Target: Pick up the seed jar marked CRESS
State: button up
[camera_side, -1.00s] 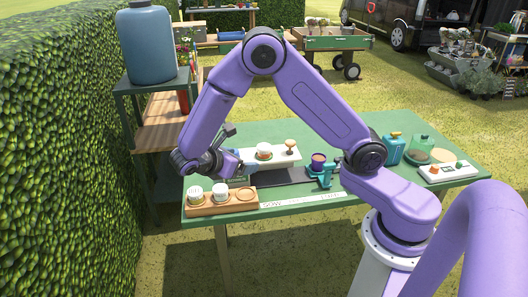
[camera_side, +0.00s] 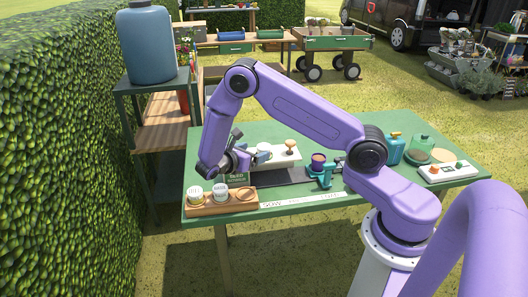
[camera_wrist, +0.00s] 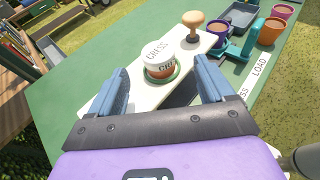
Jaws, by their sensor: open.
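The CRESS seed jar (camera_wrist: 160,56) is a small round jar with a white lettered lid and an orange-brown lower part. It stands on a green ring on a white board (camera_wrist: 183,80). In the side view the jar (camera_side: 264,149) is partly hidden by my gripper (camera_side: 243,149). In the wrist view my gripper (camera_wrist: 160,88) is open, its two blue fingers spread left and right. The jar is ahead of them, roughly centred in the gap and apart from both.
A wooden stamp (camera_wrist: 193,24) stands on the same board, right of the jar. A wooden rack (camera_side: 230,202) with two white-lidded jars lies at the table's front left.

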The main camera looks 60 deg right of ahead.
aim_at(260, 150)
jog(key=shift+f+x, duration=0.1)
jog(key=shift+x, duration=1.8)
jog(key=shift+f+x, duration=0.15)
jog(key=shift+x, duration=1.75)
jog(key=shift+w+a, duration=0.15)
jog(key=c, duration=1)
